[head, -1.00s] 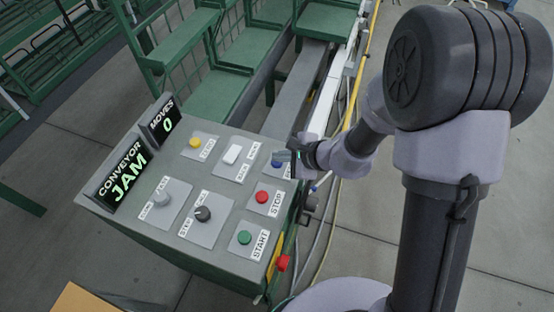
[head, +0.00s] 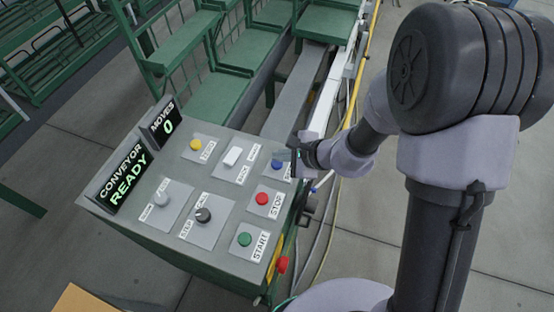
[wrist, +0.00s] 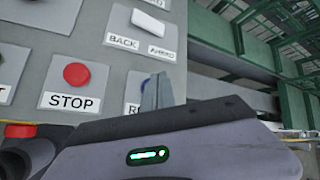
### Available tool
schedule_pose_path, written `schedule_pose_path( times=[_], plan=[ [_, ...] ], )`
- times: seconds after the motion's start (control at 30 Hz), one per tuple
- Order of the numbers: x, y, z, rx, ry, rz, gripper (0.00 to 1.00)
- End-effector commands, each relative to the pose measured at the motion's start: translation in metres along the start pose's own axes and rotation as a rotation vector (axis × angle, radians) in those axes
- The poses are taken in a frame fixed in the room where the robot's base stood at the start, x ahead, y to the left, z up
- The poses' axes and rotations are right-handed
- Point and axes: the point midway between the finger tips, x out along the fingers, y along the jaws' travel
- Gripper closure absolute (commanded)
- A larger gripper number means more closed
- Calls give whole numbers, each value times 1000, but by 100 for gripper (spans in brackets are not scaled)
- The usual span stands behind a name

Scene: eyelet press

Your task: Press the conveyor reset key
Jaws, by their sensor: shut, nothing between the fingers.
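The grey control panel (head: 215,250) has a blue key (head: 277,164) at its right edge, above the red STOP key (head: 263,198). In the wrist view the label under the blue key is mostly hidden and only an "R" shows (wrist: 131,109). The display (head: 126,184) reads CONVEYOR READY. My gripper (head: 294,154) is shut and empty, just to the right of the blue key. In the wrist view its fingertips (wrist: 157,92) cover most of that key, and I cannot tell whether they touch it.
The panel also carries yellow (head: 196,145), white (head: 232,156) and green START (head: 244,239) keys, two knobs, and a MOVES display (head: 163,128) showing 0. A red button (head: 282,264) sticks out at the lower right side. Green racks and the conveyor stand behind.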

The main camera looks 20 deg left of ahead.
Motion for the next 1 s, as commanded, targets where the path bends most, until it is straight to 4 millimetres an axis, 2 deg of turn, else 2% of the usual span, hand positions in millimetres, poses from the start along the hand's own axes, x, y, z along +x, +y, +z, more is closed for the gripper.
schedule_pose_path(
  times=[0.37,0.8,1.0],
  plan=[
    [-3,-2,2,-1,0,0,100],
    [-34,-24,24,-2,-1,-1,100],
    [-36,-26,26,1,-1,0,100]
  ],
)
